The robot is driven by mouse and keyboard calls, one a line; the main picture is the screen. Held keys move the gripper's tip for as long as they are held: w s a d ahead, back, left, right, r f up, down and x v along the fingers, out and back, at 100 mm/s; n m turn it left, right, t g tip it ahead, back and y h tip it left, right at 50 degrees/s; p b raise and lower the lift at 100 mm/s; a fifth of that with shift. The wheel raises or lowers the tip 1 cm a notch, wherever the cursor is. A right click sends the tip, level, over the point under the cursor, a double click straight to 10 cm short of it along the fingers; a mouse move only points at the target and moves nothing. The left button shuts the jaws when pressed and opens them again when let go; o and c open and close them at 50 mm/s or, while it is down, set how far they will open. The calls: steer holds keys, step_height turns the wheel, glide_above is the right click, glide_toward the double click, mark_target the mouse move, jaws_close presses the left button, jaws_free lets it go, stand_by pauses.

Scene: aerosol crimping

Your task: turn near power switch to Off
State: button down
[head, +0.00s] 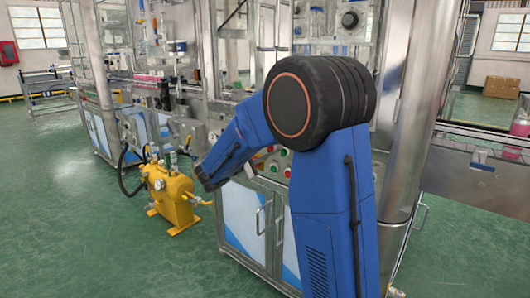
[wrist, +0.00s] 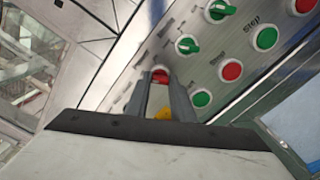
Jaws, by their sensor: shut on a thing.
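In the wrist view a silver control panel (wrist: 215,65) runs diagonally. The near power switch (wrist: 160,76) looks like a small red knob with a yellow part (wrist: 163,114) below it. My gripper (wrist: 160,84) reaches onto the panel with one finger on each side of the switch, shut on it. The fingers cover part of the switch, and its exact angle and label cannot be read. In the head view my blue arm hides most of the panel and the gripper's contact with the switch.
Beside the switch on the panel are green selector knobs (wrist: 187,45), a red button (wrist: 230,70) and green buttons (wrist: 201,99). A yellow pump unit (head: 172,195) with hoses stands left of the machine cabinet (head: 244,222). The green floor at left is clear.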

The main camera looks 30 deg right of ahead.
steer(key=c, duration=1.5)
jaws_free()
steer(key=v, duration=1.7)
steer(key=shift+a, duration=0.2)
steer(key=shift+s, duration=0.1)
steer(key=s+d+f+m+g+y, duration=0.3)
steer(key=s+d+y, duration=0.1)
steer(key=s, duration=0.6)
steer(key=s+d+f+m+g+y, duration=0.2)
steer(key=s+d+f+y, duration=0.15)
steer(key=s, duration=0.75)
steer(key=s+a+f+m+t+y, duration=0.1)
steer(key=s+a+y, duration=0.2)
steer(key=s, duration=0.1)
steer(key=s+a+f+m+t+y, duration=0.1)
steer(key=s+a+m+y, duration=0.1)
steer(key=s+a+y, duration=0.1)
steer(key=s+a+f+m+t+y, duration=0.1)
steer(key=s+a+f+m+y, duration=0.1)
steer(key=s, duration=0.4)
steer(key=shift+a+f+t+y, duration=0.15)
steer(key=shift+a+t+y, duration=0.15)
steer(key=shift+a+y, duration=0.45)
